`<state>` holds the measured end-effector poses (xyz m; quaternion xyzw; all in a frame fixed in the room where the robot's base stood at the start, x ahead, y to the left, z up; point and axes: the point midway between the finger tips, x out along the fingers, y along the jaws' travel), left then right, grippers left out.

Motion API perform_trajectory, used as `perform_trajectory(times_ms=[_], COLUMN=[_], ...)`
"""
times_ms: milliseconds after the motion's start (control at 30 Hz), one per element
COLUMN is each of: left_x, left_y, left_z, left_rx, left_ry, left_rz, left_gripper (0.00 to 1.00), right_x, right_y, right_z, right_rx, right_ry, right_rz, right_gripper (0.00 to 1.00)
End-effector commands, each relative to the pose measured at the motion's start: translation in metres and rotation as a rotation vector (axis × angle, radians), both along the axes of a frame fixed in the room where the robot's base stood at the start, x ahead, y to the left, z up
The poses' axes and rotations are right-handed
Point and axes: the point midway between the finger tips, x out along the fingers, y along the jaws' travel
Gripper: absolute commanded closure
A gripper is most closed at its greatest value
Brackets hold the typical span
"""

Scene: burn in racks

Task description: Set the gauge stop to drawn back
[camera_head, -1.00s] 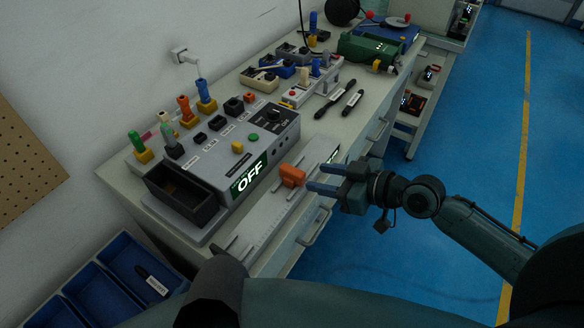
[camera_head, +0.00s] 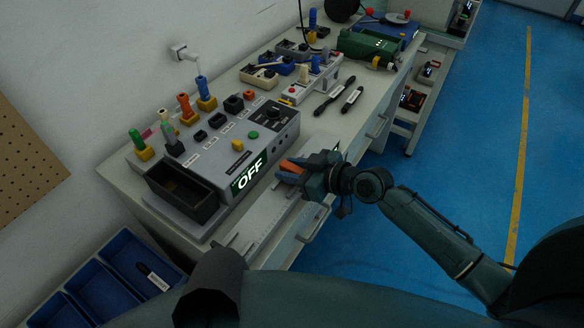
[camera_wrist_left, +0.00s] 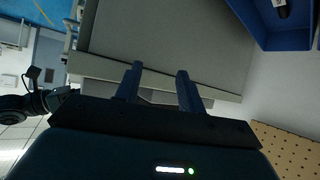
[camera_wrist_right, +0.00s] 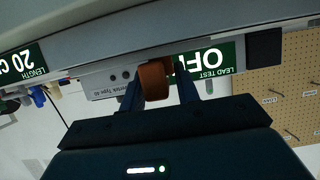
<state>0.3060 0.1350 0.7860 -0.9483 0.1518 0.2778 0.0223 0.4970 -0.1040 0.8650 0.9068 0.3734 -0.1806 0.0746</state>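The orange gauge stop (camera_head: 291,167) sits on the pale length gauge (camera_head: 258,224) along the bench's front edge. My right gripper (camera_head: 303,166) is at the stop and partly covers it. In the right wrist view the stop (camera_wrist_right: 153,80) lies between the two fingers of my right gripper (camera_wrist_right: 160,88). The fingers look spread, with a gap on the right side; contact on the left side is unclear. My left gripper (camera_wrist_left: 158,82) is open and empty in the left wrist view, facing a plain grey surface.
A grey lead tester (camera_head: 240,150) reading OFF stands behind the gauge, with a dark open box (camera_head: 182,197) at its left end. Two black pens (camera_head: 335,97) lie farther along the bench. Blue bins (camera_head: 110,280) are at lower left. A green LENGTH display (camera_wrist_right: 27,68) reads 20.

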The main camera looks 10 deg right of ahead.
Motion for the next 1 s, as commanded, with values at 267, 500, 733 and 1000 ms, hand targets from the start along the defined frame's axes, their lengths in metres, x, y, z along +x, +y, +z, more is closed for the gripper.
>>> perform_trajectory(times_ms=[267,500,733,1000], left_x=[0.001,0.001,0.001,0.005], left_y=[0.000,-0.001,-0.001,-0.010], left_z=[0.004,0.004,-0.008,-0.034], left_rx=[-0.001,-0.002,-0.008,-0.080], left_ry=[-0.008,-0.010,-0.009,-0.037], left_rz=[-0.003,-0.003,-0.003,-0.003], left_gripper=[0.61,0.61,0.61,0.61], right_x=[0.000,0.000,0.007,0.041], right_y=[0.000,-0.001,-0.008,-0.041], right_z=[0.000,0.000,-0.005,-0.009], right_rx=[0.000,0.000,-0.003,-0.005], right_ry=[0.000,0.000,-0.002,-0.005], right_rz=[-0.001,-0.001,-0.001,-0.001], right_gripper=[0.92,1.00,1.00,1.00])
